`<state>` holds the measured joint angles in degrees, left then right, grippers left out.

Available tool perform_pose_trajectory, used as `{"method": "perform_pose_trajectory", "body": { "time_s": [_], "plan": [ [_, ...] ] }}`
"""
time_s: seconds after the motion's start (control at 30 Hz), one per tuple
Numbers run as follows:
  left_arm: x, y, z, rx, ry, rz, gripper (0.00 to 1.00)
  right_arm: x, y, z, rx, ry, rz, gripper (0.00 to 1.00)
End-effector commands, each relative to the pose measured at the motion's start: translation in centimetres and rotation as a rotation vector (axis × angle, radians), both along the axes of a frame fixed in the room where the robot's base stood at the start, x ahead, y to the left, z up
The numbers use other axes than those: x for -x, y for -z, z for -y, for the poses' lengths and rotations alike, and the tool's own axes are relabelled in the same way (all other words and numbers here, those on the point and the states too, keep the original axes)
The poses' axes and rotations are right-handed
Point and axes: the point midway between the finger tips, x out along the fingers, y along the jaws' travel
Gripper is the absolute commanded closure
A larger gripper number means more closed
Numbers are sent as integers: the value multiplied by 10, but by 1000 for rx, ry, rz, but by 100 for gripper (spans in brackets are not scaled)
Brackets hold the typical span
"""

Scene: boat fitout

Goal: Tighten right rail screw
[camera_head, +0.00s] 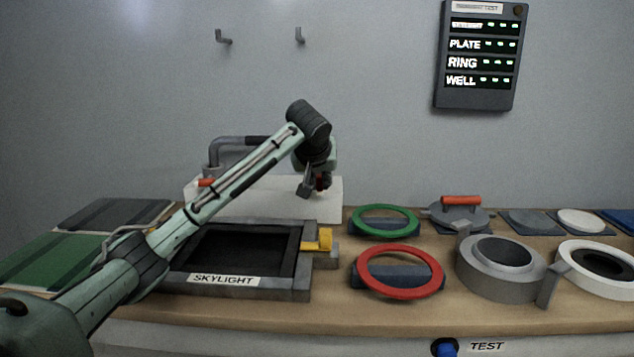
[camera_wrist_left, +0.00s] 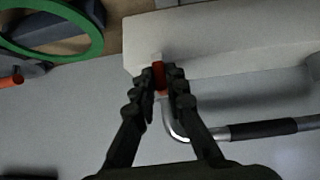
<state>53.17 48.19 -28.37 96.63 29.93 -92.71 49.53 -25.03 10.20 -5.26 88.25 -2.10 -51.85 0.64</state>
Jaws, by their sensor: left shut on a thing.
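A white panel (camera_head: 327,206) stands at the back of the bench. A grey bent rail (camera_head: 213,150) with a black grip runs above it, with an orange-red screw (camera_head: 205,183) near its left end. My left gripper (camera_head: 322,183) is at the panel's right end, hiding the rail's right end. In the left wrist view, the gripper (camera_wrist_left: 160,82) is shut on a small red screw head (camera_wrist_left: 159,75) at the edge of the white panel (camera_wrist_left: 220,50). The rail's grey bend (camera_wrist_left: 174,125) is beside the fingers there. How far the screw is turned in cannot be seen. My right gripper is out of view.
A black skylight frame (camera_head: 300,283) with a yellow latch (camera_head: 320,240) lies below my left arm. To the right are a green ring (camera_head: 357,222), a red ring (camera_head: 365,280) and grey fittings (camera_head: 490,285). A wall display (camera_head: 480,98) hangs above.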

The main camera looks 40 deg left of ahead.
Motion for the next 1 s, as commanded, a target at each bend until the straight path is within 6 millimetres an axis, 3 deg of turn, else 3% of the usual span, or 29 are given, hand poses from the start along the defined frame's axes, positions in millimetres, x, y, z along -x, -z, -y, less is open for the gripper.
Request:
{"method": "perform_pose_trajectory", "body": {
  "time_s": [1.0],
  "plan": [
    [-7,9,13,-821,0,-511,100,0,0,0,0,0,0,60]
  ]
}}
